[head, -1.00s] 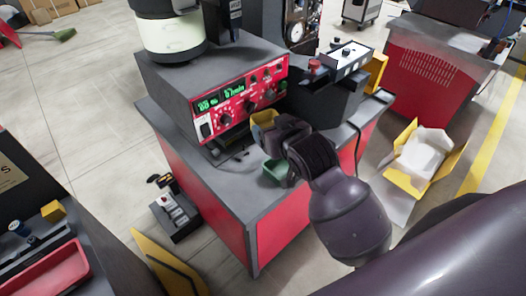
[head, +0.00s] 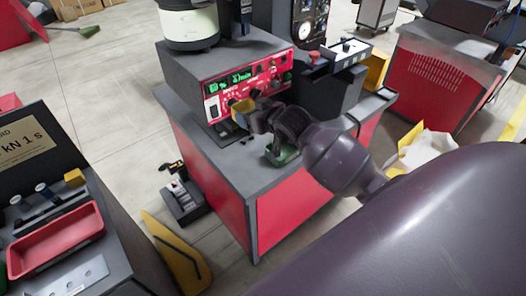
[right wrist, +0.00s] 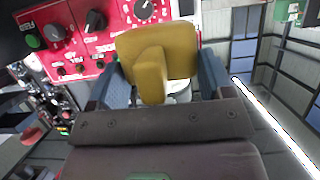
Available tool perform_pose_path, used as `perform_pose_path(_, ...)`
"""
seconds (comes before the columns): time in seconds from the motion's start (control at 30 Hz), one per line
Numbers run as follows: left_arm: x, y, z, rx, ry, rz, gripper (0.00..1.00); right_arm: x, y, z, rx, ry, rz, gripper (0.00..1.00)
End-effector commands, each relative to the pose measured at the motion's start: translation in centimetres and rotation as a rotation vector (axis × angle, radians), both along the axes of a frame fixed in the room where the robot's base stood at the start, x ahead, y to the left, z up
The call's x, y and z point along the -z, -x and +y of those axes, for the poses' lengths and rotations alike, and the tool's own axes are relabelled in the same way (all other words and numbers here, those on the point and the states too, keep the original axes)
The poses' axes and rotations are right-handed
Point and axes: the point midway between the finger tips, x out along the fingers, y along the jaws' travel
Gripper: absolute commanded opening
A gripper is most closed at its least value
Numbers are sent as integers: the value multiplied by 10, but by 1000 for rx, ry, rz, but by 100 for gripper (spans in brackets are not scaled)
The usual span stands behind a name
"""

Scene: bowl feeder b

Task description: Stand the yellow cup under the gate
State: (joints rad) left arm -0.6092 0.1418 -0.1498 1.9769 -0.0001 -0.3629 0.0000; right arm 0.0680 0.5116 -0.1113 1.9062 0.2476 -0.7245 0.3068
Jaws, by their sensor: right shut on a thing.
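The yellow cup (head: 241,114) is in my right gripper (head: 254,118), in front of the machine's red control panel (head: 248,86) and seemingly above the grey bench top. In the right wrist view the cup (right wrist: 178,58) sits between the two blue-grey fingers (right wrist: 163,84), which are shut on it. Its wall and a thick upright yellow part face the camera. I cannot clearly make out a gate in either view; the arm and cup hide part of the machine front. My left gripper is not in view.
A green container (head: 284,156) stands on the bench (head: 225,165), below my right forearm. The bowl (head: 188,24) tops the machine. A dark box with a red button (head: 314,57) stands to its right. A red tray (head: 58,243) lies on another bench at lower left.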

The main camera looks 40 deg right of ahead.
Motion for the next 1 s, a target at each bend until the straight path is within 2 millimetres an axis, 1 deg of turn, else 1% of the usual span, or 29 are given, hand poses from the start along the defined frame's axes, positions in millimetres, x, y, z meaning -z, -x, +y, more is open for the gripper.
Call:
perform_pose_path(0.07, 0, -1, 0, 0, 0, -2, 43, 6, -1, 2, -3, -1, 0, 41)
perform_pose_path(0.17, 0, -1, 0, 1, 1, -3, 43, 25, 0, 1, 0, -2, 3, 41)
perform_pose_path(0.5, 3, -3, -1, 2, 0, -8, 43, 99, -1, 2, 1, -2, 3, 41)
perform_pose_path(0.7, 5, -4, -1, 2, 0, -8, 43, 139, 0, 2, -1, -1, 2, 41)
perform_pose_path(0.8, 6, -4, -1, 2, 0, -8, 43, 151, -1, 2, -1, 0, 0, 41)
perform_pose_path(1.0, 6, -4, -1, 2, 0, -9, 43, 164, -1, 2, -1, 0, 0, 41)
